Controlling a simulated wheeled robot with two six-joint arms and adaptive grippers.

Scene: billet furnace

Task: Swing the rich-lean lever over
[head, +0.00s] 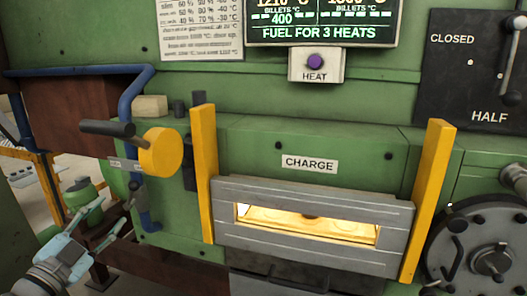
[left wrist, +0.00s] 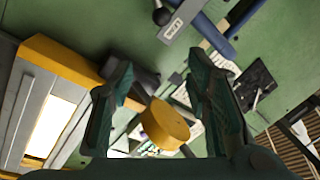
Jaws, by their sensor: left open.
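The rich-lean lever (head: 133,187) looks like a small dark ball-ended lever. It hangs below a small grey label plate (head: 124,164) on the green furnace front, left of the yellow disc. The plate's lettering is too small to read surely. In the left wrist view the black knob (left wrist: 161,17) shows at the top edge, beside the plate (left wrist: 178,22). My left gripper (head: 111,211) is open and empty, just below and left of the lever, apart from it as far as I can tell. Its two fingers (left wrist: 162,72) stand wide apart in the left wrist view. My right gripper is not in view.
A yellow disc (head: 160,153) with a dark handle (head: 107,129) juts out above the lever. A blue pipe (head: 126,103) runs close by. The charge door (head: 310,255), with a glowing slot, stands between yellow posts (head: 204,165) to the right.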

